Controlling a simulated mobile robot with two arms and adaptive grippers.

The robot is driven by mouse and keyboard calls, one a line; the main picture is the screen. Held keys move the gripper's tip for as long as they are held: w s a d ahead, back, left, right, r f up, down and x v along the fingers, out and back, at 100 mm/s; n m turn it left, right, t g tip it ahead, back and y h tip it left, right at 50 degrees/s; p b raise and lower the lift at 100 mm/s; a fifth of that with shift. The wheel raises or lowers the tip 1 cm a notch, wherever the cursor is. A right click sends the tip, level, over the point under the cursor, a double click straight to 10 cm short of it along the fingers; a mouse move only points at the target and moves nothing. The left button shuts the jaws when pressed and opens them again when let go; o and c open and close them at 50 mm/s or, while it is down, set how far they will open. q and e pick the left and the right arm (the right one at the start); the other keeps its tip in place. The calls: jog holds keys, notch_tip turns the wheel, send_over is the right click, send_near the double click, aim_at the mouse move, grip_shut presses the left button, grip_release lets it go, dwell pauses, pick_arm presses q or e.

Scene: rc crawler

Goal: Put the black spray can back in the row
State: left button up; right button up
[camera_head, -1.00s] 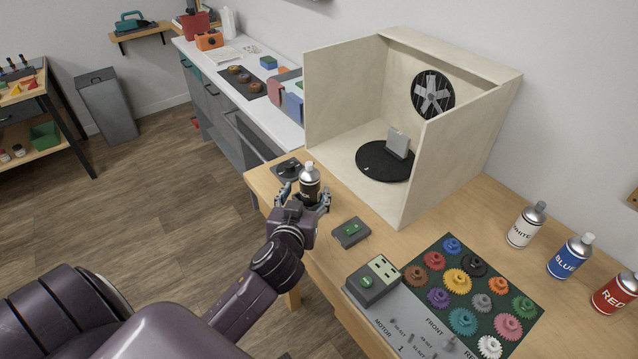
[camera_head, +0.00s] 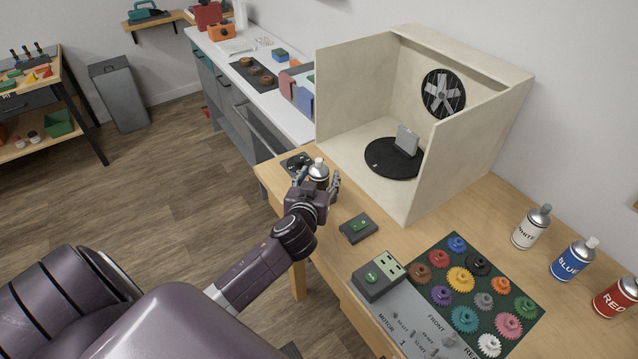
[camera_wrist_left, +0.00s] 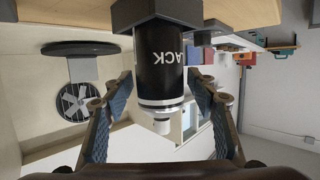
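The black spray can (camera_head: 318,172), with a pale cap, stands upright near the left end of the wooden table. In the left wrist view the can (camera_wrist_left: 160,70) appears upside down, with part of its "BLACK" label showing. My left gripper (camera_head: 317,185) is open, its fingers on either side of the can with narrow gaps. The gripper hides the can's lower part in the head view. The white can (camera_head: 530,228), blue can (camera_head: 573,260) and red can (camera_head: 616,296) stand in a row at the table's right. My right gripper is not in view.
An open-fronted beige booth (camera_head: 365,100) holds a black turntable (camera_head: 385,165) and a fan. A small dark box (camera_head: 357,228), a larger grey-green box (camera_head: 376,282) and a board of coloured gears (camera_head: 430,245) lie on the table. A dark tray (camera_head: 292,160) is behind the can.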

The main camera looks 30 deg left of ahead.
pick_arm(q)
jog(key=c, duration=1.2)
jog(key=shift+r, duration=0.15)
notch_tip(320, 180, up, 20)
jog(key=b, duration=0.1)
